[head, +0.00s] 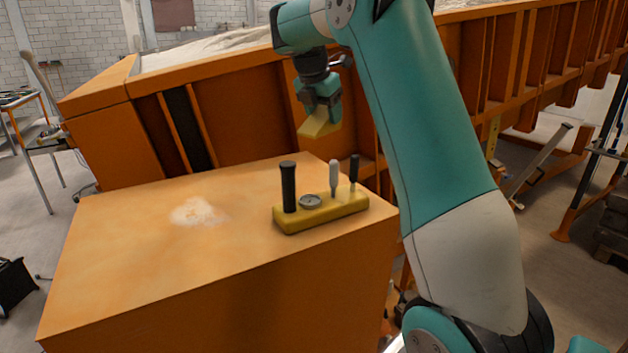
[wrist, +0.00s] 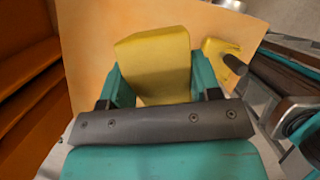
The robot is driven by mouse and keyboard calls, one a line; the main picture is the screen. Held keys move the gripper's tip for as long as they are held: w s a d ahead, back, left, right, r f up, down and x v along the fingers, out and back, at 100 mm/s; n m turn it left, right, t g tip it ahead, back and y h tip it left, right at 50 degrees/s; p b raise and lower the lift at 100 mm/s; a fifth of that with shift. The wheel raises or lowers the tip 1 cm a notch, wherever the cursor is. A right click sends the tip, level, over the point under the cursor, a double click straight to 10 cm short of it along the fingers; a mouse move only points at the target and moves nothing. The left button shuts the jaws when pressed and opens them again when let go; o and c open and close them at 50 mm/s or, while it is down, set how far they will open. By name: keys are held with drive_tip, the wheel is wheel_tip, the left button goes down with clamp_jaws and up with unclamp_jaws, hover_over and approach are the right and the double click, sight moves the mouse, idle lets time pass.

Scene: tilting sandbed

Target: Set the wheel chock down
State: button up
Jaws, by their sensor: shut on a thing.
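The yellow wheel chock (head: 318,126) is held in my gripper (head: 322,110), above the far right part of the orange box top (head: 130,240). In the wrist view the chock (wrist: 155,60) sits between the two teal fingers of my gripper (wrist: 152,88), which are shut on it. It appears raised clear of the box top, with the orange surface (wrist: 90,60) beyond it. The lower end of the chock is partly hidden by the gripper in the wrist view.
A yellow tool holder (head: 322,212) with several upright tools stands on the right of the box top; it also shows in the wrist view (wrist: 215,48). A pale sand patch (head: 198,212) lies at the middle left. The orange sandbed frame (head: 240,95) rises behind. The box's left and front are clear.

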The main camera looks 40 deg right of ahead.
wheel_tip(320, 180, down, 15)
drive_tip(key=shift+r+p, duration=0.1)
drive_tip(key=shift+p, duration=0.8)
drive_tip(key=o, duration=1.1)
